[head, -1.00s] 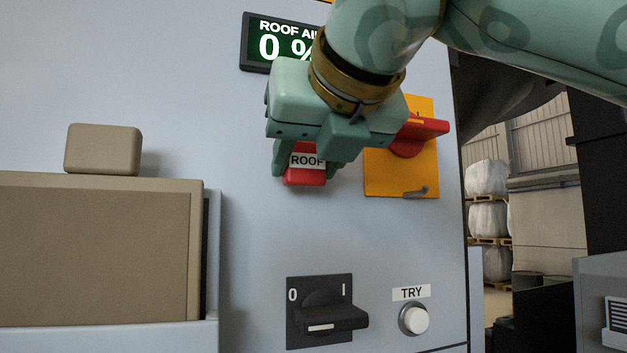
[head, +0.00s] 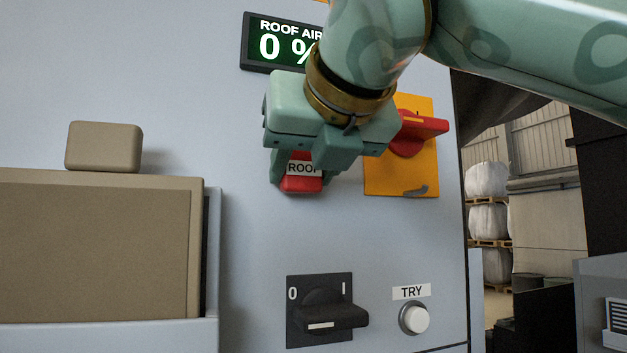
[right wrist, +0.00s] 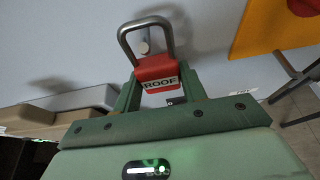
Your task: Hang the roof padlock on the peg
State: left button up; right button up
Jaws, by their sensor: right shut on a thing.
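The red padlock (head: 301,185) with its white ROOF label is held upright in front of the grey panel. It also shows in the right wrist view (right wrist: 156,68), with its grey steel shackle up. My right gripper (head: 305,172) is shut on the padlock's body, one finger on each side. The peg (right wrist: 144,46), a short round stub on the panel, shows inside the shackle's loop in the right wrist view; I cannot tell whether the shackle is around it or in front of it. In the head view my gripper hides the shackle and peg. My left gripper is not in view.
An orange plate (head: 400,180) with a red rotary handle (head: 408,135) and a small grey hook is just right of my gripper. A display (head: 270,45) reads 0 % above. A black switch (head: 320,312) and white TRY button (head: 415,319) sit below. A beige box (head: 104,147) is left.

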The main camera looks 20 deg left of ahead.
jog(key=shift+f, duration=0.2)
dwell(0.6)
jog(key=o, duration=1.1)
jog(key=shift+s+d+r+b, duration=0.15)
jog(key=shift+s+d+b, duration=0.15)
jog(key=shift+s+b, duration=0.15)
jog(key=b+v, duration=0.3)
jog(key=v, duration=1.2)
